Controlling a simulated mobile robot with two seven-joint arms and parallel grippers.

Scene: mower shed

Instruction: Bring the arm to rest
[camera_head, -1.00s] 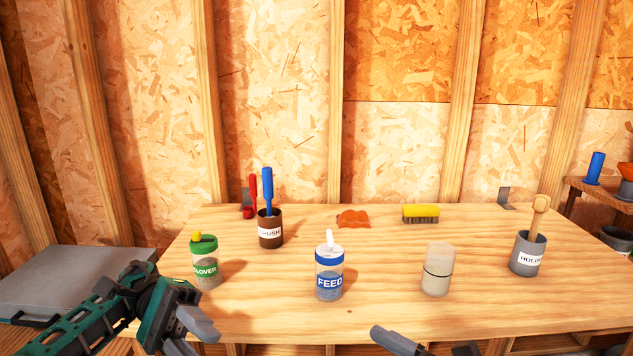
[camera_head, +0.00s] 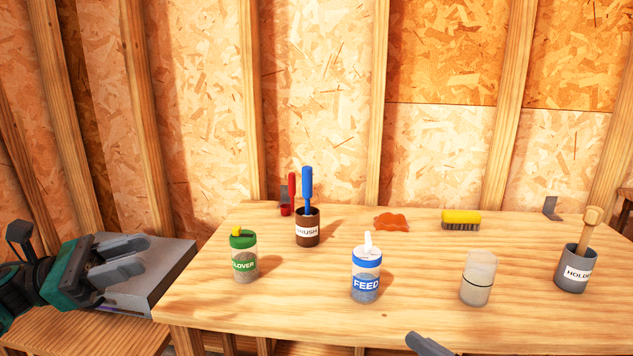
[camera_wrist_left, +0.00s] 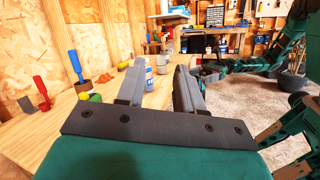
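My left gripper (camera_head: 130,254) is at the left of the head view, beyond the bench's left edge and in front of a grey flat box (camera_head: 178,262). In the left wrist view its two fingers (camera_wrist_left: 160,68) stand apart with nothing held between them. Of my right gripper, only a grey fingertip (camera_head: 428,344) shows at the bottom of the head view; the rest is cut off.
The wooden bench (camera_head: 320,322) holds a green-lidded jar (camera_head: 243,260), a brown brush cup (camera_head: 307,230), a blue-lidded FEED bottle (camera_head: 366,283), a pale jar (camera_head: 477,280), a grey holder (camera_head: 573,270), an orange cloth (camera_head: 391,221) and a yellow brush (camera_head: 461,219).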

